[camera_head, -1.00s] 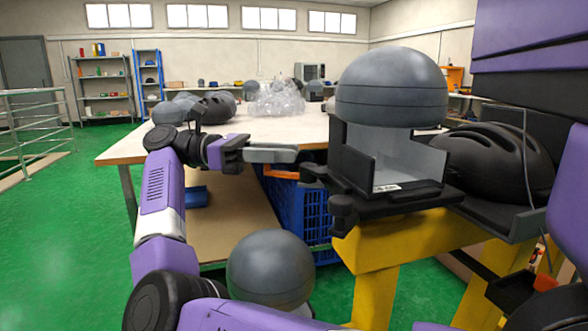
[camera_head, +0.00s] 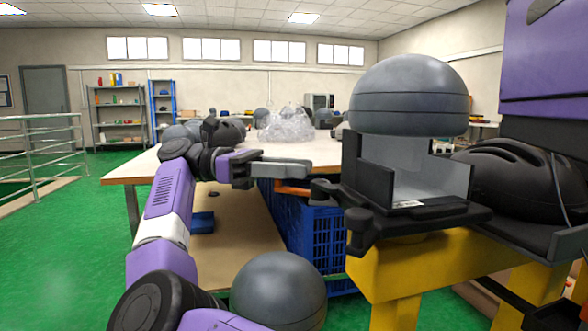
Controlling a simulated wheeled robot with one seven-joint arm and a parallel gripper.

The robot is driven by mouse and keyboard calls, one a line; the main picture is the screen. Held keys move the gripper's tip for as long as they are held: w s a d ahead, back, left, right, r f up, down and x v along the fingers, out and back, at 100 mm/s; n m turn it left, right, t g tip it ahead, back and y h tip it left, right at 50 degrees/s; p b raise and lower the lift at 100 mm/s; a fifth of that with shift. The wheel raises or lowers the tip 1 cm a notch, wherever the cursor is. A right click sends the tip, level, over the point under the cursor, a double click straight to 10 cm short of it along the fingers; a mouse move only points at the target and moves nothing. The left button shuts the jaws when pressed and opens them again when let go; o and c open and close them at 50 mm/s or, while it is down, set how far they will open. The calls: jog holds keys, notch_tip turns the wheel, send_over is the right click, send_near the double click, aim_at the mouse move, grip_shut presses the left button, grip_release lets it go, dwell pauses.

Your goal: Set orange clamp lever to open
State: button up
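An orange bar (camera_head: 292,187), which looks like the clamp lever, shows just left of the black clamp fixture (camera_head: 420,212) and in front of the blue crate. Its upper edge is partly hidden behind my gripper (camera_head: 300,168). My gripper points right, with its grey fingers level, just above the bar in the picture. I cannot tell whether they touch it. The fingers are seen from the side and overlap, so their opening is hidden. A grey dome-shaped headform (camera_head: 410,95) sits above the fixture.
The fixture stands on a yellow stand (camera_head: 405,265). A black helmet (camera_head: 520,185) lies to its right. A blue crate (camera_head: 318,240) is below and behind my gripper. A worktable (camera_head: 130,170) with a clear bag (camera_head: 285,123) stands behind. Another grey dome (camera_head: 278,290) is low in front.

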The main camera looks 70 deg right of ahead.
jog(key=shift+o, duration=1.1)
jog(key=shift+r, duration=0.15)
notch_tip(320, 180, up, 20)
jog(key=p, duration=0.9)
jog(key=shift+p, duration=0.3)
